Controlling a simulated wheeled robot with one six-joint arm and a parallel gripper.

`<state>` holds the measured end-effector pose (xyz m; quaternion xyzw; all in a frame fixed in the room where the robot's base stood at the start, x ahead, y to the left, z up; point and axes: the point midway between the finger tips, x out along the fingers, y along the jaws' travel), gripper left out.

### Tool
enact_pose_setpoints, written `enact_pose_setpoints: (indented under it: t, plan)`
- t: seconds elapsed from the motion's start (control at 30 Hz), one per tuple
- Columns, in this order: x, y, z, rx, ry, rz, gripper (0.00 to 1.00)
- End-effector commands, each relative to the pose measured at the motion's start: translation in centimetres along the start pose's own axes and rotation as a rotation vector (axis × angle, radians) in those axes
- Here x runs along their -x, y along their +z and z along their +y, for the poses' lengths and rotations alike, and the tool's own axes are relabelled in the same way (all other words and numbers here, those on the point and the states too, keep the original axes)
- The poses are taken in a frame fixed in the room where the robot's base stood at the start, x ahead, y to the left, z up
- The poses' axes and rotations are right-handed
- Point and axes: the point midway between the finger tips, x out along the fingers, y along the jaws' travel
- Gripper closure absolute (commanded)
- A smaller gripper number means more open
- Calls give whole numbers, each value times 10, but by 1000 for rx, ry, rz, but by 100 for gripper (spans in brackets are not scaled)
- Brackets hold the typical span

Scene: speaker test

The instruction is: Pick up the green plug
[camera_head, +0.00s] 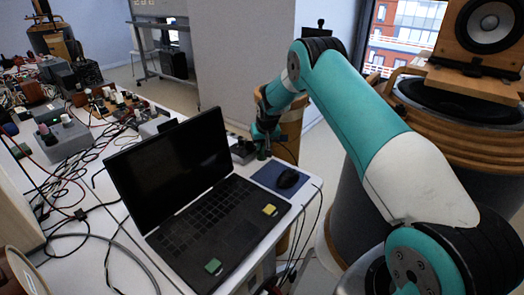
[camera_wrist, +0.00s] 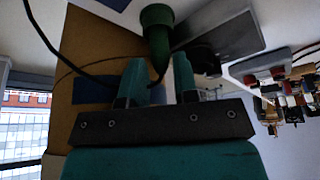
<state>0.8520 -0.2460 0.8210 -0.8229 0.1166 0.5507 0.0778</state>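The green plug (camera_wrist: 158,32) shows in the wrist view at top centre, with a wide round end and a narrower body pointing towards my gripper. My gripper (camera_wrist: 160,66) has its two teal fingers apart, one on each side of the plug's narrow end. I see small gaps beside the plug and cannot make out contact. In the head view my gripper (camera_head: 262,150) is low at the back right of the white table, beside a small grey box (camera_head: 243,151). The plug cannot be told apart from the gripper there.
An open black laptop (camera_head: 185,185) with a yellow and a green note stands left of my gripper. Boxes and loose cables crowd the table's left. A large speaker (camera_head: 490,25) stands right.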

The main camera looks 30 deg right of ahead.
Motion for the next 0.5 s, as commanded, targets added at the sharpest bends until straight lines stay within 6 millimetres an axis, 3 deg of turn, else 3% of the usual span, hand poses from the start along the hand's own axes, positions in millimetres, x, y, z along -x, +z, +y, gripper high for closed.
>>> enact_pose_setpoints:
  t: [0.13, 0.4, 0.5]
  plan:
    - [-16, -1, 0, 0, 0, 1, 72]
    - [-20, -1, 0, 0, 0, 1, 72]
    - [-19, -1, 0, 0, 0, 1, 95]
